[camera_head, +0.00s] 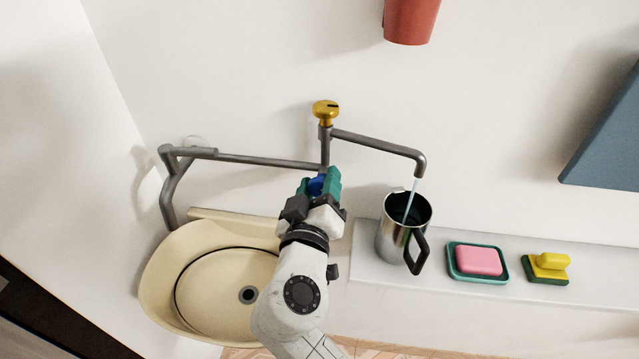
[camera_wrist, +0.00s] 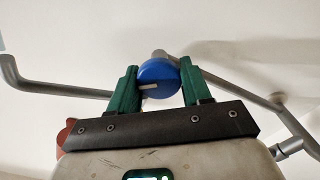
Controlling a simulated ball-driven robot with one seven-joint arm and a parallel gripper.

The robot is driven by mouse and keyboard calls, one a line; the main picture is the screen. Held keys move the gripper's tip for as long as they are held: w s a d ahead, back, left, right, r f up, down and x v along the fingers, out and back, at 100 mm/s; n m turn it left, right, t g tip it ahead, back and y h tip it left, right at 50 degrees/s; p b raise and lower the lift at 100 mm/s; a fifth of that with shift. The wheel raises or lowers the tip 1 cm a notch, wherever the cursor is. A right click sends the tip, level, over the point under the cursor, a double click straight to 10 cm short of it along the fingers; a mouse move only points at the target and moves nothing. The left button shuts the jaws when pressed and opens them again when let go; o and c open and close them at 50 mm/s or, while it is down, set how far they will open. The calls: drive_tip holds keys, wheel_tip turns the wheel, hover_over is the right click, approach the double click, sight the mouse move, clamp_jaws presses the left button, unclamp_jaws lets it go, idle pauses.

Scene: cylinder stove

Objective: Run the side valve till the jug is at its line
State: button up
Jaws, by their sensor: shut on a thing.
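The jug (camera_head: 393,240) is a shiny metal pitcher with a black handle, upright on the white shelf. A thin stream of water (camera_head: 410,200) runs from the grey spout (camera_head: 420,163) into its mouth. The water level and any line cannot be made out. My gripper (camera_head: 320,184) has its green fingers shut on the blue knob (camera_head: 317,183) on the pipe, left of the jug. In the wrist view the round blue knob (camera_wrist: 157,72), with a pale mark, sits between both fingers. A yellow knob (camera_head: 326,110) tops the upright pipe above.
A cream basin (camera_head: 165,285) is at the left, under grey pipes (camera_head: 260,161). Right of the jug, a pink soap in a green dish (camera_head: 478,261) and a yellow-green sponge (camera_head: 546,268) lie on the shelf (camera_head: 600,262). A red container (camera_head: 410,20) and a blue panel (camera_head: 610,140) are higher up.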

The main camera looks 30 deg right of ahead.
drive_tip(key=shift+n, duration=0.3)
drive_tip(key=o, duration=0.9)
drive_tip(key=b+v, duration=0.2)
drive_tip(key=v, duration=0.9)
drive_tip(key=shift+w, duration=0.1)
